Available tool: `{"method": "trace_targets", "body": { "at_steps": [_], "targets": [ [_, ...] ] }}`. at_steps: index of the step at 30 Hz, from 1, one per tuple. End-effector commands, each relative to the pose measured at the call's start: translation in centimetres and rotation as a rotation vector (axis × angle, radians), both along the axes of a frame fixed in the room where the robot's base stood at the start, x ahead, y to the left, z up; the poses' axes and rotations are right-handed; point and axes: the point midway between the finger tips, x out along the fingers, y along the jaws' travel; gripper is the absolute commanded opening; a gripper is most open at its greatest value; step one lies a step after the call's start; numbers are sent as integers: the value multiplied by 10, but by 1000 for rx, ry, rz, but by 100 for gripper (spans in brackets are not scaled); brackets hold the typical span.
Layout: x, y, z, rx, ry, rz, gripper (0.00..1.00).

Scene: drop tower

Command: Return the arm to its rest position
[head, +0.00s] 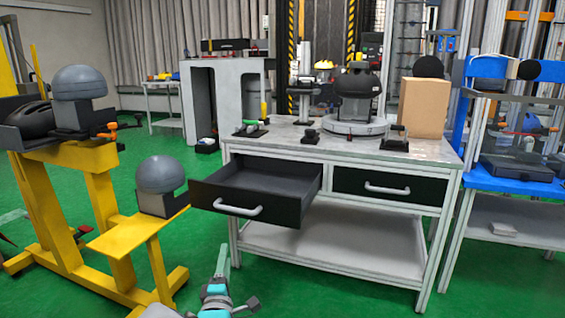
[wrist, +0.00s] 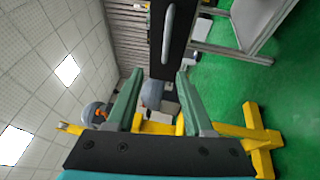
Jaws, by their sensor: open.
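My gripper (head: 224,262) shows at the bottom centre of the head view, low in front of the workbench (head: 305,152). In the wrist view its two green-grey fingers (wrist: 160,76) are spread apart with nothing held between them. The left drawer (head: 245,195) of the workbench is pulled out, and its visible interior looks empty. Its black front with a grey handle (wrist: 169,35) shows beyond the fingertips in the wrist view, apart from them. The right drawer (head: 385,188) is shut. The wrist picture is turned on its side.
A yellow stand (head: 115,240) with grey domes (head: 157,174) is to the left, close to the open drawer. On the bench are a round dark device (head: 357,90) and a cardboard box (head: 424,107). A blue-topped table (head: 512,184) is to the right. Green floor is clear before the bench.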

Motion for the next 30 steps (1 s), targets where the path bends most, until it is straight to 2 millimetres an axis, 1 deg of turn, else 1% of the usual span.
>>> {"method": "trace_targets", "body": {
  "at_steps": [1, 8, 13, 17, 20, 23, 26, 29, 30],
  "targets": [
    [3, -5, -1, 17, 19, -5, 52],
    [11, -21, -10, 117, 127, -14, 52],
    [16, -38, -21, 223, 244, -28, 52],
    [16, -53, -29, 331, 356, -45, 52],
    [11, -69, -37, 439, 470, -68, 52],
    [-1, -88, -45, 573, 611, -106, 52],
    [-23, -106, -51, 710, 758, -158, 52],
    [-51, -124, -54, 826, 896, -222, 52],
    [-64, -132, -56, 870, 949, -253, 52]
  ]
}}
